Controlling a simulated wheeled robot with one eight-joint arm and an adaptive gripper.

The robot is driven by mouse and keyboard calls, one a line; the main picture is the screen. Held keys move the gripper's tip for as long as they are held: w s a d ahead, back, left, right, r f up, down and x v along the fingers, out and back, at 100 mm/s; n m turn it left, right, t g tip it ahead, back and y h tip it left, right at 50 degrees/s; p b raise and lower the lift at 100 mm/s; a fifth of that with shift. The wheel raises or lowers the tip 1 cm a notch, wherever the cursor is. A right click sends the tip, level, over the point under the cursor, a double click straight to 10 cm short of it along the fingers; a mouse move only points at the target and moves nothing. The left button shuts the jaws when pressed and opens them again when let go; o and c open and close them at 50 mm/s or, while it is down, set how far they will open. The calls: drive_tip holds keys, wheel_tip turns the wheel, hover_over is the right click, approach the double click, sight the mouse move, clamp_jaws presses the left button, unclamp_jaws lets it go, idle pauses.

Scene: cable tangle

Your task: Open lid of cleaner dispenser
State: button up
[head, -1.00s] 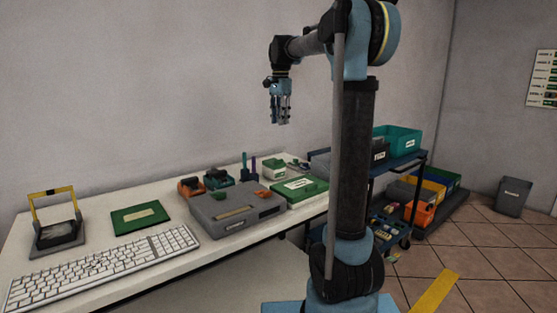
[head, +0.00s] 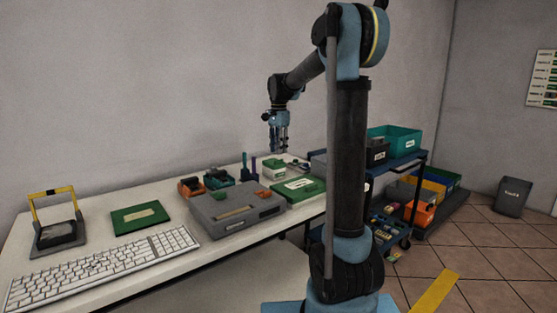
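A small white box with a green top (head: 273,168) stands at the back right of the table; it may be the cleaner dispenser, but it is too small to be sure, and I cannot make out whether its lid is open. My gripper (head: 279,150) points down above this box, apart from it. Its fingers look spread with nothing between them.
A grey case (head: 238,207) and a green box (head: 299,187) lie in front of the white box. Orange (head: 190,187) and teal (head: 218,179) holders and upright tools (head: 248,166) stand to its left. A keyboard (head: 103,268) lies at front left. A blue cart (head: 395,165) stands right.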

drive_tip(key=shift+f, duration=2.4)
clamp_jaws()
